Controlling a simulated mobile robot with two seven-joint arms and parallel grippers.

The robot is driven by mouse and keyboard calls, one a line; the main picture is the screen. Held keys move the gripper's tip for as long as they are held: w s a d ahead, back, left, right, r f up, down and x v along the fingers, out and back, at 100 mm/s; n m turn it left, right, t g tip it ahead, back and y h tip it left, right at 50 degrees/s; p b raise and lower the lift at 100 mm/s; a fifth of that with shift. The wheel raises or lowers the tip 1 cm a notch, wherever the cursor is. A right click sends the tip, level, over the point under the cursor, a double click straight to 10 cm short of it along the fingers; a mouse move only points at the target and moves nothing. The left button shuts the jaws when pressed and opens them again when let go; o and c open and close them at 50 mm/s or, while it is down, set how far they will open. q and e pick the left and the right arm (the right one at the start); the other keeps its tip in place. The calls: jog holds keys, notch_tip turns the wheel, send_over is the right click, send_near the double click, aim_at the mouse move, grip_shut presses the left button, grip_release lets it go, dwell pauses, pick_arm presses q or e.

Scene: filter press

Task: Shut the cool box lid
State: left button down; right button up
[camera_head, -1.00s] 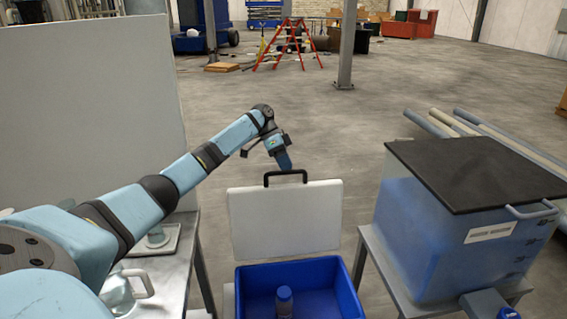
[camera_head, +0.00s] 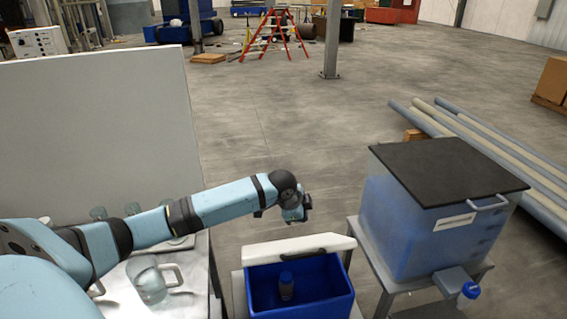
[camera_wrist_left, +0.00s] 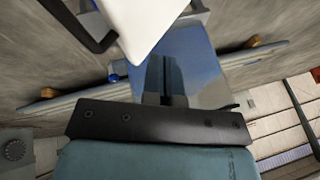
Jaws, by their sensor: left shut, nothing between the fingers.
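The cool box (camera_head: 258,300) is a blue open tub at the bottom middle of the head view, with a small blue bottle (camera_head: 286,288) inside. Its white lid (camera_head: 270,253) shows as a narrow, foreshortened strip at the box's far side, leaning forward and partly closed. The dark lid handle (camera_head: 303,253) is at the lid's edge. My left gripper (camera_head: 297,217) is shut and empty, just behind and above the lid; I cannot tell whether it touches. In the left wrist view the white lid (camera_wrist_left: 148,22) and black handle (camera_wrist_left: 82,28) are close by.
A translucent blue container (camera_head: 425,235) with a black top stands on a stand at the right, its tap near the box. A table with glass jugs (camera_head: 155,280) and a white panel (camera_head: 90,130) are at the left. Long pipes (camera_head: 490,150) lie behind the container.

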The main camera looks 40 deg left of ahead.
aim_at(308, 254)
pick_arm(q)
jog(key=s+d+f+y, duration=0.1)
jog(key=s+d+f, duration=0.1)
jog(key=s+d+f+t, duration=0.1)
jog(key=d+f, duration=0.1)
jog(key=s+d+f+t+y, duration=0.1)
jog(key=s+d+f, duration=0.1)
jog(key=shift+s+d+f+m+y, duration=0.3)
jog(key=shift+d+m, duration=0.1)
jog(key=s+d+f+t+y+b, duration=0.1)
jog(key=s+d+f+b, duration=0.1)
jog(key=f, duration=0.5)
jog(key=s+d+f+t+y+b, duration=0.1)
jog(key=s+d+f+b, duration=0.2)
jog(key=f, duration=0.5)
jog(key=shift+s+d+m+t, duration=0.15)
jog(key=shift+d+m+t, duration=0.2)
jog(key=shift+d, duration=0.5)
pick_arm(e)
jog(key=f, duration=0.3)
jog(key=shift+w+a+f, duration=0.3)
jog(key=shift+w, duration=0.05)
pick_arm(q)
jog(key=shift+f, duration=0.1)
